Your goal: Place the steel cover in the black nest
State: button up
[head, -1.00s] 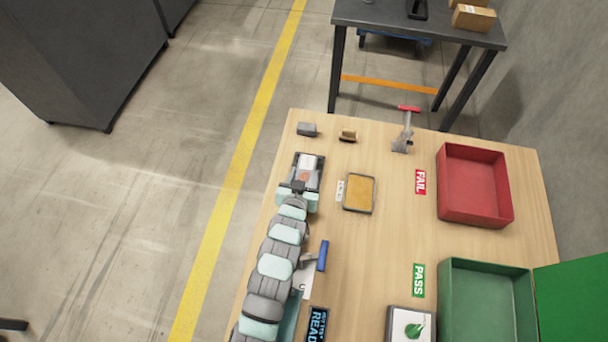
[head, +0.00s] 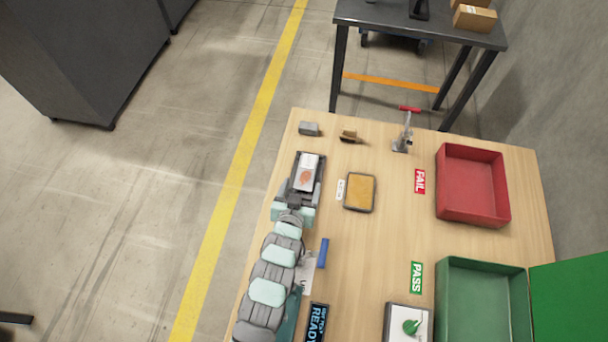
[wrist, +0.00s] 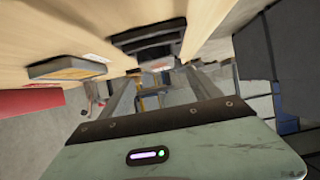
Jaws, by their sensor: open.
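The black nest (head: 320,187) is at the left side of the wooden table, partly covered by my arm. A flat silvery plate (head: 306,161) with an orange-brown patch, which looks like the steel cover, lies on or in it; I cannot tell whether it is fully seated. My gripper (head: 298,193) is open at the near end of the nest. In the wrist view my two fingers (wrist: 160,75) stand apart, with nothing clearly held. A dark frame, likely the nest (wrist: 148,40), shows beyond them.
A framed yellow pad (head: 360,192) lies right of the nest. A grey block (head: 309,128), a brown piece (head: 348,136) and a red-handled clamp (head: 402,140) stand behind. Red (head: 470,209) and green (head: 484,262) bins are on the right. A blue handle (head: 323,252) is beside my arm.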

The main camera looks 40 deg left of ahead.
jog(key=p+v, duration=0.1)
jog(key=v, duration=0.4)
